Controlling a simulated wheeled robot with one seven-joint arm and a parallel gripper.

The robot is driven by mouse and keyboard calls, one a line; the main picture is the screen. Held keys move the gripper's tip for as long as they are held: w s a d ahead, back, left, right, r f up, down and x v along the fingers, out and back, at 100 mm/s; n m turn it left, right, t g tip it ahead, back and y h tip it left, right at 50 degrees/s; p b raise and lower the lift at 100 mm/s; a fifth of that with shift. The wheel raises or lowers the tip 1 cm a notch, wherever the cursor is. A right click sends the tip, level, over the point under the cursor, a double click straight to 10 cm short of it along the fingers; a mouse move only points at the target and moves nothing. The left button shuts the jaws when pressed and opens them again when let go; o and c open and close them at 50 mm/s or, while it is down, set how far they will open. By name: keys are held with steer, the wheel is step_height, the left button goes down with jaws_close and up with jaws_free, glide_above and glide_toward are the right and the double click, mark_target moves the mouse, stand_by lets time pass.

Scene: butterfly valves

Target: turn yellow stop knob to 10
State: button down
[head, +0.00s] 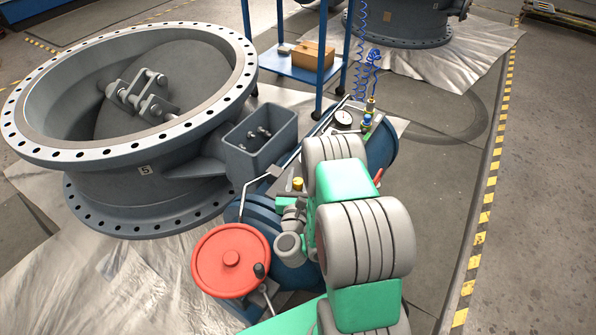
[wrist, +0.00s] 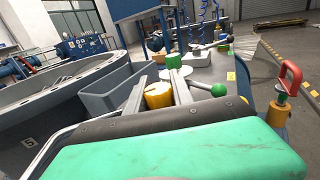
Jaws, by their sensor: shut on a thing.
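The yellow stop knob (wrist: 158,96) sits between the two grey fingers of my gripper (wrist: 157,92) in the wrist view. The fingers are shut on it, one on each side. Its top face shows a pale, wedge-like mark, but I cannot read a number or scale there. In the head view a small yellow knob top (head: 297,183) shows just left of my arm, on the blue valve actuator. My fingers cannot be made out clearly in the head view, as my arm hides much of that area.
A green-ball lever (wrist: 218,90) and a green knob (wrist: 174,60) stand close to my fingers. A red handle (wrist: 290,76) is at the right. A red handwheel (head: 231,261), an open grey box (head: 258,145) and a large flanged valve (head: 130,95) lie to the left.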

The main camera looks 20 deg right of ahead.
mark_target(298, 187)
steer(key=shift+r, duration=0.1)
stand_by(0.3)
steer(key=c, duration=1.1)
jaws_free()
steer(key=v, duration=0.7)
steer(key=shift+s+a, duration=0.15)
steer(key=shift+s, duration=0.2)
